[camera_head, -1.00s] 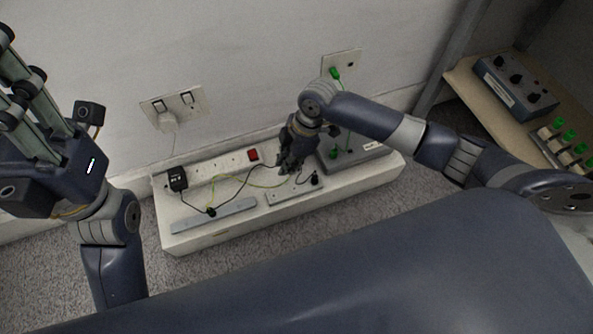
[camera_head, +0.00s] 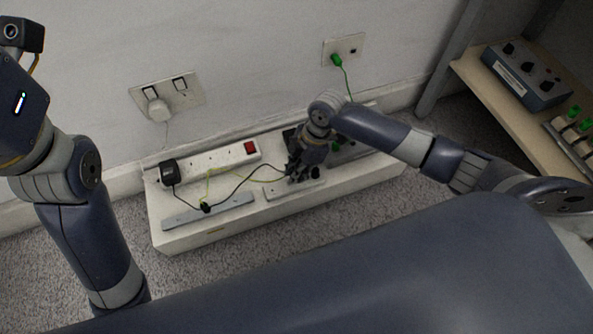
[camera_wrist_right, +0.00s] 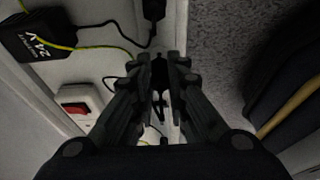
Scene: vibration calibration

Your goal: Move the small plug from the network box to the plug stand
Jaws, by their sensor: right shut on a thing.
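My right gripper (camera_head: 296,174) is low over the front right of the white ledge. Its fingers, also in the right wrist view (camera_wrist_right: 160,64), are shut on a small dark thing (camera_wrist_right: 159,76), apparently the small plug, mostly hidden between them. A grey box (camera_head: 368,150), possibly the network box, stands behind and right of the gripper, partly covered by my arm. I cannot tell which is the plug stand. My left fingers are out of view.
A white power strip (camera_head: 215,158) with a red switch (camera_head: 250,148) and a black adapter (camera_head: 169,171) lies behind. Black and yellow-green cables cross the ledge. A green plug (camera_head: 336,60) is in the wall socket. A wooden shelf (camera_head: 480,88) holds a control box (camera_head: 525,78).

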